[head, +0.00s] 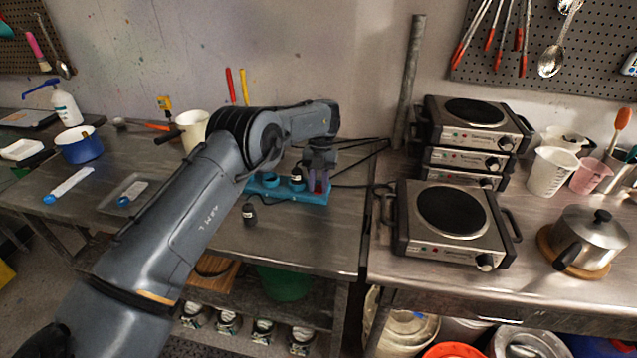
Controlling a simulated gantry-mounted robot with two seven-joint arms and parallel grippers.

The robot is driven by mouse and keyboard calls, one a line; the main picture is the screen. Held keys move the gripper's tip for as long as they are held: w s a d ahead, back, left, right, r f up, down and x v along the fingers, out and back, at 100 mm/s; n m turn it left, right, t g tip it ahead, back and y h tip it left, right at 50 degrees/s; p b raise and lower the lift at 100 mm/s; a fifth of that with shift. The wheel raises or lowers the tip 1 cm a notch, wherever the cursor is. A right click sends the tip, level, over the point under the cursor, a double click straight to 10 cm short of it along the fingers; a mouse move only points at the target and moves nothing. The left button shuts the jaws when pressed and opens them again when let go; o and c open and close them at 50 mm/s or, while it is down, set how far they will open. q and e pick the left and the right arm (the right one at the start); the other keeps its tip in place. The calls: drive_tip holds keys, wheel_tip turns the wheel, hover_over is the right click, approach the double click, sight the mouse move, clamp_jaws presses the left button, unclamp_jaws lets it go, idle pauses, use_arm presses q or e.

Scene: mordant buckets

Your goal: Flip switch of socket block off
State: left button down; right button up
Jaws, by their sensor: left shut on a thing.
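My left arm reaches across the left table. Its gripper (319,168) points down at the right end of a low blue holder (288,193) near the table's right edge. The gripper is shut on a small purple-pink thing (319,184), mostly hidden between the fingers; what it is exactly, I cannot tell. Black cables (362,152) run from behind the gripper toward the hotplates. I cannot clearly make out the socket block or its switch; my gripper and wrist cover the place where the cables meet. My right gripper is not in view.
A lidded pot (590,240) stands at far right. A gap separates the tables.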

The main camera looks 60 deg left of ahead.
sight(320, 186)
use_arm(q)
drive_tip(key=c, duration=0.9)
unclamp_jaws()
drive_tip(key=shift+v, duration=5.4)
drive_tip(key=shift+p, duration=0.3)
